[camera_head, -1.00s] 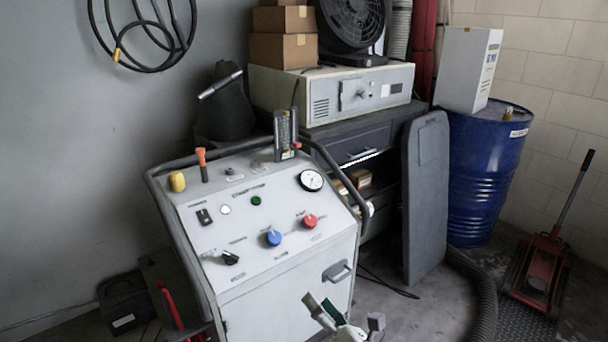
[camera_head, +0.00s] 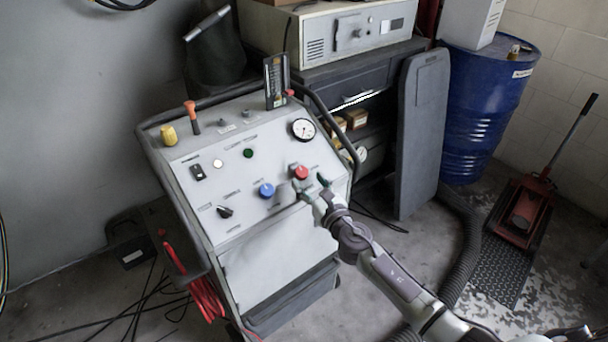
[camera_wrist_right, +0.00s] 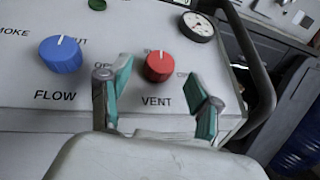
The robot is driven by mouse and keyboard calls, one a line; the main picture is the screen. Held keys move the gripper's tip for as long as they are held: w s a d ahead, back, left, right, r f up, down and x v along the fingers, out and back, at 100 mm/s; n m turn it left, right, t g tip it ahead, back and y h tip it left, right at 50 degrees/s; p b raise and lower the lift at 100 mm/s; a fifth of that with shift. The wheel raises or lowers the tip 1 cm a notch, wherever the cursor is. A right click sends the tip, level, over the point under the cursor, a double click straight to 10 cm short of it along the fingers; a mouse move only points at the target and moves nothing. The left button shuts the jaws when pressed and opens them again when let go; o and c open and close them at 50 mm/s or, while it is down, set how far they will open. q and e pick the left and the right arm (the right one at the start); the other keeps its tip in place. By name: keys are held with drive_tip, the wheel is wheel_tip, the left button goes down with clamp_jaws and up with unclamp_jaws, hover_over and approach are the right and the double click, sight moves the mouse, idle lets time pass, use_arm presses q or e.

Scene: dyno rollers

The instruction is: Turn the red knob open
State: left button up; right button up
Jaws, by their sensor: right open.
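The red knob (camera_head: 301,172) sits on the sloped white panel of the machine, right of the blue knob (camera_head: 266,190). In the right wrist view the red knob (camera_wrist_right: 160,66) shows above the word VENT, with its white mark pointing up. My right gripper (camera_head: 311,183) is at the panel, just in front of the red knob. In the right wrist view my right gripper (camera_wrist_right: 158,95) is open, with its green-padded fingers on either side of the knob in the picture. I cannot tell whether they touch it. My left gripper is not in view.
The blue FLOW knob (camera_wrist_right: 61,54) is left of the fingers. A pressure gauge (camera_head: 303,129) and a dark handrail (camera_head: 330,125) lie beyond, to the right. A blue drum (camera_head: 487,110) and a red floor jack (camera_head: 524,212) stand at the right.

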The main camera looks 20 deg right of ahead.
sight(303, 175)
drive_tip(key=shift+w+a, duration=0.15)
drive_tip(key=shift+w, duration=0.7)
drive_tip(key=shift+w+a, duration=0.1)
drive_tip(key=shift+w, duration=0.7)
drive_tip(key=c, duration=1.1)
